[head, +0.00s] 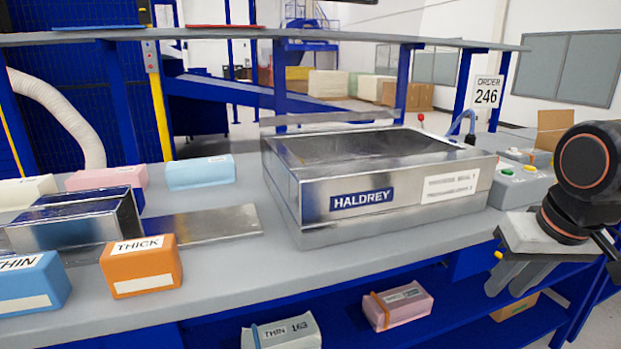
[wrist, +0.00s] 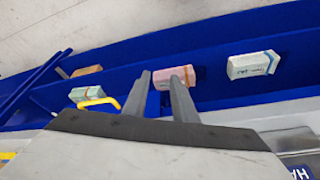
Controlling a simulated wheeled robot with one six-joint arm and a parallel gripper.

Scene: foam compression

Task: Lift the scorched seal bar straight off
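The silver HALDREY sealing machine (head: 320,200) stands on the grey bench, its open top showing a dark interior. A long thin grey bar (head: 330,117) runs along its back edge and looks like the seal bar. I cannot make out scorch marks on it. My gripper (head: 505,287) is at the right, in front of the bench edge, pointing down and well away from the bar. In the wrist view (wrist: 163,78) its two fingers stand apart with nothing between them. The bar does not show in the wrist view; only a corner of the machine (wrist: 300,170) does.
An orange THICK block (head: 141,266) and a blue THIN block (head: 30,284) sit at the bench's front left, near a metal chute (head: 190,224). A control box (head: 520,184) stands right of the machine. Wrapped blocks, one pink (head: 397,305), lie on the blue lower shelf.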

